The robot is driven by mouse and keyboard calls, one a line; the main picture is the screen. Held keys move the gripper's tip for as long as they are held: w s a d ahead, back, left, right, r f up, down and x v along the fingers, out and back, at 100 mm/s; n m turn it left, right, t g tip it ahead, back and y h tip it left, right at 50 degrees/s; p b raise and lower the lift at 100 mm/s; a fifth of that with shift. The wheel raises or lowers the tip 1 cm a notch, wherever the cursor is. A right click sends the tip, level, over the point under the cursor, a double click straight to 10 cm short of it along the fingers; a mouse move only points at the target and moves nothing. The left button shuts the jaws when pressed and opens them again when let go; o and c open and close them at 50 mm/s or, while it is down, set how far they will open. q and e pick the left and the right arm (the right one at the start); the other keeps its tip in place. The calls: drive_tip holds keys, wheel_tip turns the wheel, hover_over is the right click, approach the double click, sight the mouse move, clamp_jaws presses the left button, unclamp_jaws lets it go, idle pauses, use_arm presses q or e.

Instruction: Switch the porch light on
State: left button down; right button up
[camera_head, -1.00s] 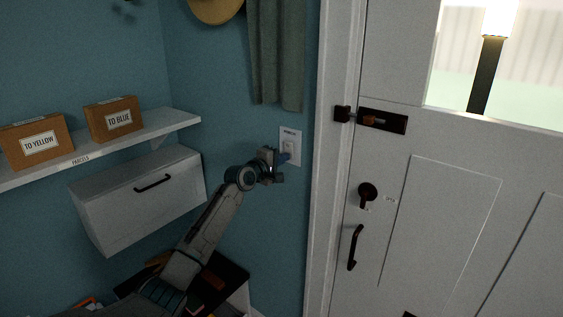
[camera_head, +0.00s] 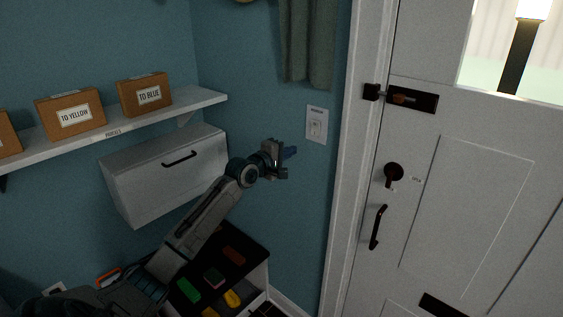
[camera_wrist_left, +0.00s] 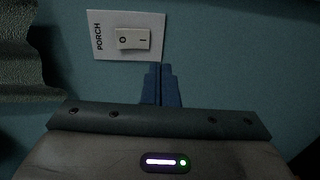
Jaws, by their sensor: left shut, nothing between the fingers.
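The porch light switch (camera_head: 315,129) is a white rocker on a white wall plate beside the door frame. In the left wrist view the plate reads PORCH, and its rocker (camera_wrist_left: 133,39) carries a circle mark and a line mark. I cannot tell which side is pressed in. My left gripper (camera_head: 290,151) is shut and empty, left of and below the switch, apart from it. Its blue fingertips (camera_wrist_left: 161,70) show just below the plate in the wrist view. Through the door window, a lamp (camera_head: 533,10) on a dark post looks bright. My right gripper is out of view.
A green-grey cloth (camera_head: 307,45) hangs above the switch. The white door (camera_head: 470,190) with bolt, knob and handle is to the right. A shelf (camera_head: 200,104) with boxes and a closed white cabinet (camera_head: 165,185) are left. An open dark tray (camera_head: 250,262) of coloured items is below.

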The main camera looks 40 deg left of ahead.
use_arm(q)
drive_tip(key=shift+s+a+b, duration=0.15)
drive_tip(key=shift+s+b, duration=0.2)
drive_tip(key=shift+s, duration=1.65)
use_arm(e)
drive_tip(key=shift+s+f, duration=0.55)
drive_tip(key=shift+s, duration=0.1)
